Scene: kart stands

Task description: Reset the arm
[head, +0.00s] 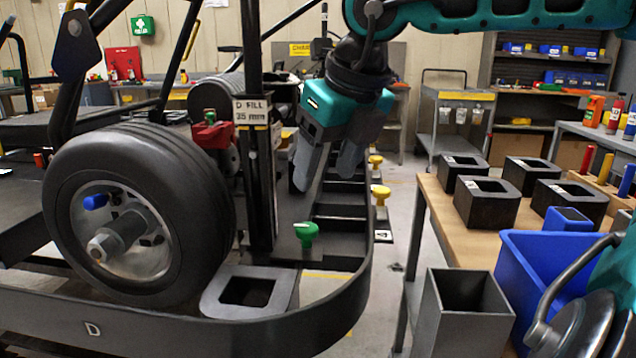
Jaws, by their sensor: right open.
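My right gripper (322,175) hangs from the teal arm (480,15) that comes in from the upper right. Its two grey fingers point down and stand apart, with nothing seen between them. It is above the black kart frame, just right of the upright post with the "D FILL 35 mm" label (252,112). A green knob (306,233) is below the fingers, apart from them. My left gripper is not in view.
A kart wheel (140,215) and a grey square socket (250,292) are at the left. The curved black frame rail (330,315) crosses in front.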

